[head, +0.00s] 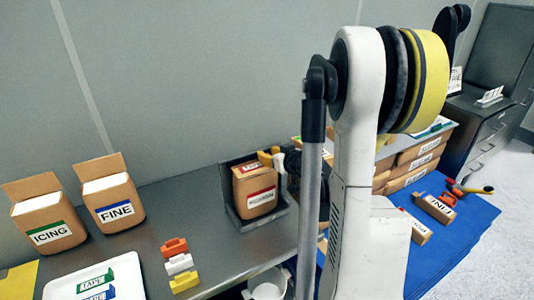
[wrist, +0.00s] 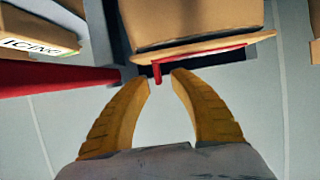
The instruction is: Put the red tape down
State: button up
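The red tape (wrist: 210,60) shows in the wrist view as a thin red strip along the edge of a cardboard box (wrist: 190,25), with a short end hanging down. My gripper (wrist: 160,76) has its two yellow curved fingers apart, and the hanging end sits between the tips with gaps on both sides. In the head view, a brown box (head: 255,188) with a red-banded label stands in a dark metal holder (head: 228,205). My gripper (head: 270,157) is at its top right, partly hidden by my arm. The tape's contact with the box top is hard to make out.
Open boxes labelled ICING (head: 48,215) and FINE (head: 113,200) stand on the left of the metal bench. A white tray (head: 65,288) holds green and blue tape pieces. Red, white and yellow clips (head: 180,262) lie nearby. Small labelled boxes (head: 435,207) lie on a blue mat (head: 470,215) at right.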

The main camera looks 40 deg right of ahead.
jog(key=p+v, duration=0.2)
jog(key=v, duration=0.9)
jog(key=w+a+r+n+g+y, duration=0.1)
jog(key=a+g+y, duration=0.1)
jog(key=a, duration=0.8)
jog(key=a+r+n+g+y, duration=0.1)
jog(key=a+y, duration=0.1)
jog(key=a, duration=0.8)
jog(key=s+a+r+g+h, duration=0.1)
jog(key=s+a+g, duration=0.2)
jog(key=s+a, duration=0.7)
jog(key=shift+s+a+r+n, duration=0.2)
jog(key=shift+a+r+n, duration=0.15)
jog(key=shift+a, duration=0.6)
